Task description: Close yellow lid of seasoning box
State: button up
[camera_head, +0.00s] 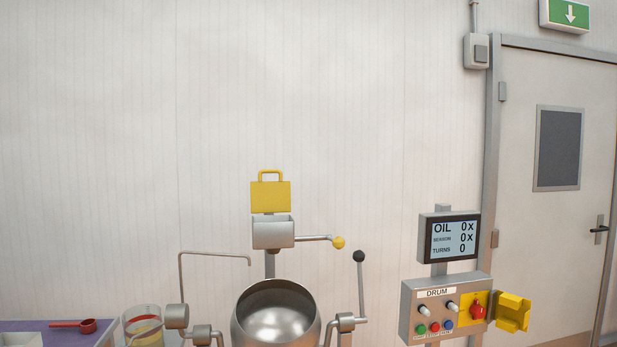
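The seasoning box (273,234) is a small grey metal box on a post above the steel drum. Its yellow lid (270,196) stands upright at the back of the box, open, with a yellow loop handle on its top edge. A rod with a yellow knob (339,243) sticks out from the right side of the box. The inside of the box is mostly hidden. My gripper does not show in this view.
The steel drum (276,318) is below the box, with a black-knobbed lever (359,257) at its right. A control panel (445,305) and display (454,239) stand further right. A table (60,328) with a red scoop (87,326) is at lower left.

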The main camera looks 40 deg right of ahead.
aim_at(265, 197)
jog(key=k+l, duration=0.1)
jog(key=l, duration=1.6)
jog(key=z, duration=0.05)
